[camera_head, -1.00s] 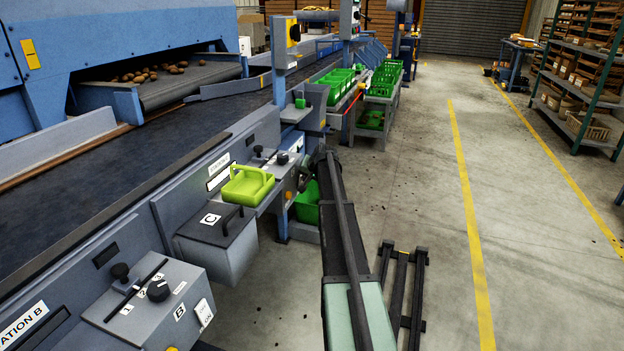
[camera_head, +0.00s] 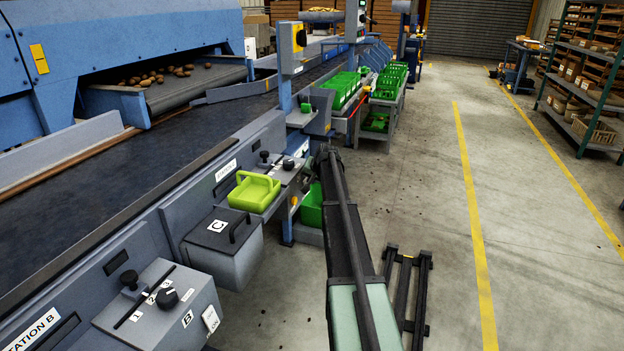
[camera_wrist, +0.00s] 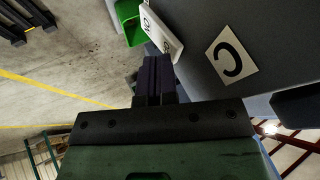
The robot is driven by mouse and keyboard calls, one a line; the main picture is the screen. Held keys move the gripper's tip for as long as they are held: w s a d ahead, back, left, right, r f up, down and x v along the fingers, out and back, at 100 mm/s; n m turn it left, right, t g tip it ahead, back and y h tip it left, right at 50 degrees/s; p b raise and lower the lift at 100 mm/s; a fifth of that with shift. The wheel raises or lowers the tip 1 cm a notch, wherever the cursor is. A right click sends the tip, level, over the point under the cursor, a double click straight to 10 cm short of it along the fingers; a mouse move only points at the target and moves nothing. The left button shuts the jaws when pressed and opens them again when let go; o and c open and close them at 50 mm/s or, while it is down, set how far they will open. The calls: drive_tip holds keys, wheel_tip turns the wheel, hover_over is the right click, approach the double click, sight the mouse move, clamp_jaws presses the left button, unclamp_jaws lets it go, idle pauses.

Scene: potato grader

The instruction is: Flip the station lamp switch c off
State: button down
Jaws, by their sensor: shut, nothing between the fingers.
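My gripper (camera_wrist: 153,65) is shut and empty in the wrist view. Its dark fingertips are close to a white plate (camera_wrist: 158,28) with small dark marks, which looks like the lamp switch of station C. I cannot tell whether they touch, nor which way the switch is set. A white label with a C (camera_wrist: 231,55) is on the grey panel to the right of the fingers. In the head view, the station C control box (camera_head: 285,172) has a knob and a slider on top. My arm's end lies against its right side, and the switch is hidden there.
A lime-green tray (camera_head: 254,193) sits left of the station C box. A grey lidded bin (camera_head: 225,255) stands in front of it. The station B box (camera_head: 160,315) is nearer. A green crate (camera_head: 311,207) is below station C.

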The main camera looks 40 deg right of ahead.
drive_tip(key=shift+s+d, duration=0.1)
drive_tip(key=d+p+v, duration=0.1)
drive_tip(key=p+v, duration=0.8)
drive_tip(key=v, duration=0.3)
